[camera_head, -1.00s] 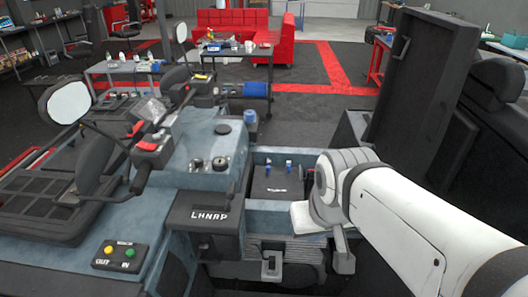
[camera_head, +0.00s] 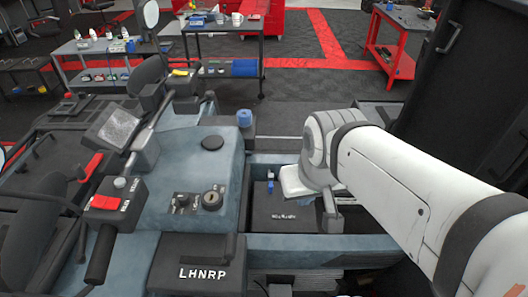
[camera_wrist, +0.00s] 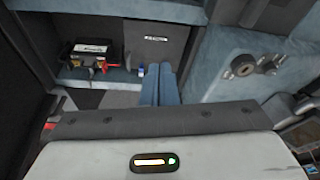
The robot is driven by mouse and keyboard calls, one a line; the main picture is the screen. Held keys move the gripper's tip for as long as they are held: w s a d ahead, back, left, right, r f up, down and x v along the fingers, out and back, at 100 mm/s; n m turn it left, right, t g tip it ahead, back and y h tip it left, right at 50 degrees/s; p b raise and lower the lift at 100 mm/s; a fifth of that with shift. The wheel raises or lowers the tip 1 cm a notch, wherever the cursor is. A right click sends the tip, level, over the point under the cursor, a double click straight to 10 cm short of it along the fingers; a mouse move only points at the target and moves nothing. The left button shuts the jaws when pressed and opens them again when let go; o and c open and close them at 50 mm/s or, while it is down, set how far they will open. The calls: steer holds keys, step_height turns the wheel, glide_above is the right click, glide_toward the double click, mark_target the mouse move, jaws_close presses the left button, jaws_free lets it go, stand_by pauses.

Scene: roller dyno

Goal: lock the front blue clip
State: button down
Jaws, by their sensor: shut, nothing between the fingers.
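A small blue clip (camera_head: 270,183) stands at the far edge of a black box lid (camera_head: 288,212) with white lettering, inside the blue-grey bay. In the wrist view, a small blue piece (camera_wrist: 141,71) shows at the base of the dark box (camera_wrist: 155,45), just left of my fingers. My gripper (camera_wrist: 160,70) has its two blue-grey fingers together, with nothing seen between them. In the head view my arm covers the lid's right side, and the fingers are not seen. A second blue clip is not visible; I cannot tell which clip is the front one.
A black battery-like box (camera_wrist: 88,52) with red parts sits left of my fingers in the wrist view. A control panel (camera_head: 200,200) with a knob, a lettered block (camera_head: 195,265) and the blue-grey bay rim (camera_head: 300,242) surround the bay. A tall dark panel stands right.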

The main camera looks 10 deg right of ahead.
steer(key=shift+s, duration=0.15)
steer(key=w+f+m+y+b, duration=0.5)
steer(key=w+f+b, duration=0.3)
steer(key=f, duration=0.6)
steer(key=w+d+f+m+t+b, duration=0.4)
steer(key=w+d+f+m+b, duration=0.1)
steer(key=w+d+f, duration=0.3)
steer(key=shift+w+f+m, duration=0.45)
steer(key=shift+f+m, duration=0.15)
steer(key=shift+m, duration=0.1)
glide_toward(273, 189)
steer(key=f, duration=0.2)
steer(key=f+b, duration=0.1)
steer(key=f, duration=0.1)
steer(key=shift+s+f, duration=0.1)
steer(key=shift+s, duration=0.2)
steer(key=shift+w+a+f+p, duration=0.1)
steer(key=shift+w+a+p, duration=0.25)
steer(key=shift+w, duration=0.3)
steer(key=shift+w+a+r+p, duration=0.1)
steer(key=shift+w+a, duration=0.4)
steer(key=shift+w, duration=0.1)
steer(key=shift+w+a+f+p, duration=0.1)
steer(key=shift+w+a+p, duration=0.25)
steer(key=shift+w, duration=0.3)
